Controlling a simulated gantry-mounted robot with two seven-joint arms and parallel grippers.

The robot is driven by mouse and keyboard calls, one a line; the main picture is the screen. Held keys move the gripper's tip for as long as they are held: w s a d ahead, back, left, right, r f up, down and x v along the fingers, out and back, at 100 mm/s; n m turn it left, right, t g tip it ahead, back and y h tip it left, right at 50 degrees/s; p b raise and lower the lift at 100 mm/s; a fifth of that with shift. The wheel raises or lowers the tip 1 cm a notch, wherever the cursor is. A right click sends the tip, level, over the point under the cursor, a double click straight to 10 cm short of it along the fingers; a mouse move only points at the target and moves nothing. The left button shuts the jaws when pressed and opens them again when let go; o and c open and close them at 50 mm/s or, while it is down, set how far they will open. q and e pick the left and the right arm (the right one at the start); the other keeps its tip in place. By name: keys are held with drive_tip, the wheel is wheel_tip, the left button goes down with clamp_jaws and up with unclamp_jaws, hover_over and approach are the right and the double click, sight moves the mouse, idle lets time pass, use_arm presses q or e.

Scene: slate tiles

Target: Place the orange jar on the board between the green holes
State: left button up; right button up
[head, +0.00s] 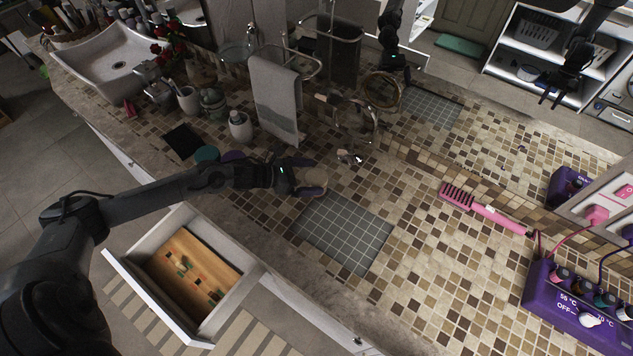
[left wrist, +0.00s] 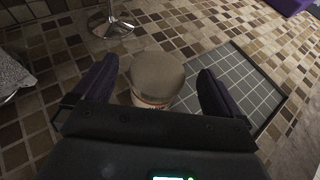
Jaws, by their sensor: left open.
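A jar (head: 313,178) with a tan lid stands on the tiled counter at the upper left corner of the grey grid mat. In the left wrist view the jar (left wrist: 156,78) shows a wide lid and a thin orange-red strip below it. My left gripper (head: 308,178) is open, with its purple fingers on either side of the jar; gaps show between fingers and jar in the left wrist view. An orange-brown board (head: 193,262) with green and dark spots lies in the open drawer; its holes are too small to tell clearly.
The grey grid mat (head: 343,232) is bare. A metal towel stand (head: 350,157) is just behind the jar. A white bottle (head: 240,126) is to the left, a pink brush (head: 482,208) to the right. The open drawer (head: 247,283) juts out at the front. A mirror behind reflects my arms.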

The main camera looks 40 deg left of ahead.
sight(318, 176)
use_arm(q)
drive_tip(key=shift+x, duration=2.5)
drive_tip(key=shift+s+a, duration=0.1)
drive_tip(key=shift+c, duration=0.3)
drive_tip(key=c, duration=1.2)
drive_tip(key=shift+o, duration=0.2)
